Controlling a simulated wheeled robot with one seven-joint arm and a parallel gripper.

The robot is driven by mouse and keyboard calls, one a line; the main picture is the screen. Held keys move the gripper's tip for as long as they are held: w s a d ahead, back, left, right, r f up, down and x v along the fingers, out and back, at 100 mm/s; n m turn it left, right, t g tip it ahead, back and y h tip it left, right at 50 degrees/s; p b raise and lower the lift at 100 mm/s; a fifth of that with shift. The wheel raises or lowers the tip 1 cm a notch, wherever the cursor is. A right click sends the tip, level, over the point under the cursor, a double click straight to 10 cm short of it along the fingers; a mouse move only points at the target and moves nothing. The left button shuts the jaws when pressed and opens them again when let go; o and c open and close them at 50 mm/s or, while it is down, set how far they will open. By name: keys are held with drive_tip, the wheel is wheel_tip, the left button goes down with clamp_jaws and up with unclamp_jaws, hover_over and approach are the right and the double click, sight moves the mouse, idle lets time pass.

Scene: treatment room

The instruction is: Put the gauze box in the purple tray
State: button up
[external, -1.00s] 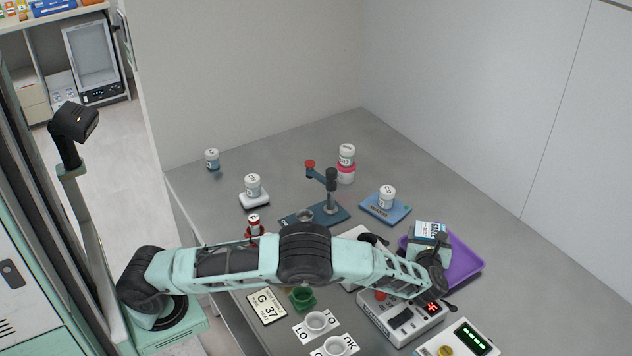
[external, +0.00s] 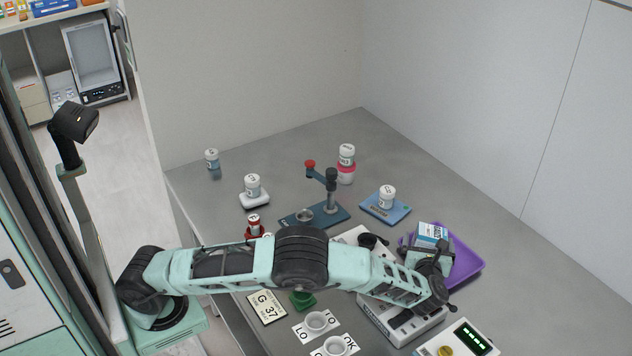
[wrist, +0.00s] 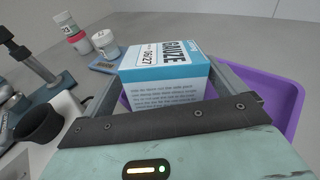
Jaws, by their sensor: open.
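The gauze box (external: 432,232) is white and blue; its printed top and front show in the wrist view (wrist: 165,75). My gripper (external: 430,252) is open, its two grey fingers on either side of the box. The purple tray (external: 468,262) lies under and to the right of my gripper, and its right part shows in the wrist view (wrist: 280,95). The box is over the tray's left part in the external view; its bottom is hidden, so I cannot tell whether it touches the tray floor.
A blue pad with a white jar (external: 387,196) stands behind the tray. A control box (external: 405,318) is under and in front of my wrist, with a device with a green display (external: 468,338) nearby. A black cup (wrist: 38,125) is left of my gripper. A stand (external: 330,195) is farther back.

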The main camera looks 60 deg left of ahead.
sight(429, 244)
drive_tip(key=v, duration=0.4)
drive_tip(key=shift+r, duration=0.25)
drive_tip(key=shift+s, duration=0.1)
drive_tip(key=shift+d, duration=0.1)
